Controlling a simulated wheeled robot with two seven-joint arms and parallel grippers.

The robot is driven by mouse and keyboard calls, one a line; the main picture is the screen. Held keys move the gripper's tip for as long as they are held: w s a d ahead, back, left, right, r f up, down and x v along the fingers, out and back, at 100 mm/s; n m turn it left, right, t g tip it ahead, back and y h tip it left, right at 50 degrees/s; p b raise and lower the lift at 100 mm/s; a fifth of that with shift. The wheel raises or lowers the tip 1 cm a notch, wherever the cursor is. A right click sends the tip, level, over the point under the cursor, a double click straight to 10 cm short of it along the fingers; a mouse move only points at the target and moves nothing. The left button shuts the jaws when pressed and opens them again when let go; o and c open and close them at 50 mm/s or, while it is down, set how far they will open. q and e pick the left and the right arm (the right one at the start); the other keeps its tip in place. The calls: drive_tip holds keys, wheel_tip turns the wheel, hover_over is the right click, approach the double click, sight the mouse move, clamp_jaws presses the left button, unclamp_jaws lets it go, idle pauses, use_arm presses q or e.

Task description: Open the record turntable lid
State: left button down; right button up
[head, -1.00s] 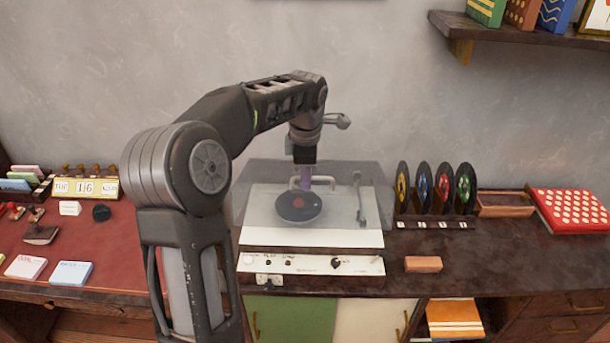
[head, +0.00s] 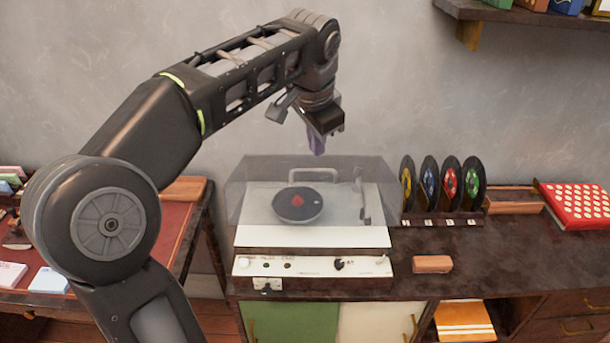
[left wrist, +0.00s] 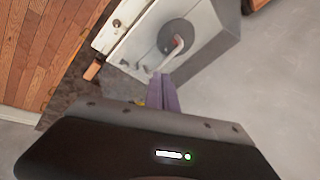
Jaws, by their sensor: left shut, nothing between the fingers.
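The record turntable (head: 312,237) stands on the dark counter, with a black, red-centred record (head: 298,204) on its white deck. Its clear grey lid (head: 237,205) appears to lie down over the deck, with a pale handle (head: 313,174) on it. The handle also shows in front of the record in the left wrist view (left wrist: 176,45). My left gripper (head: 317,150) hangs above the back of the lid, apart from the handle, its purple fingers together and empty. The fingers also show in the left wrist view (left wrist: 163,90). My right gripper is not in view.
A rack with several coloured records (head: 440,220) stands right of the turntable. A small orange-brown block (head: 432,264) lies in front of it. A red dotted box (head: 580,204) is farther right. A wall shelf (head: 520,14) hangs at upper right. The air above the lid is otherwise clear.

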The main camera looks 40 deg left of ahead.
sight(307, 184)
use_arm(q)
drive_tip(key=m, duration=0.8)
drive_tip(key=s+m, duration=0.1)
drive_tip(key=m, duration=0.7)
drive_tip(key=s+m, duration=0.1)
drive_tip(key=m, duration=0.7)
drive_tip(key=shift+s+a+r+m+g, duration=0.1)
drive_tip(key=shift+a+m+g, duration=0.2)
drive_tip(key=shift+m+g, duration=0.1)
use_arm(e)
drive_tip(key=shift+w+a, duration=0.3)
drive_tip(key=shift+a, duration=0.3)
use_arm(q)
drive_tip(key=x, duration=1)
drive_tip(key=shift+a, duration=0.15)
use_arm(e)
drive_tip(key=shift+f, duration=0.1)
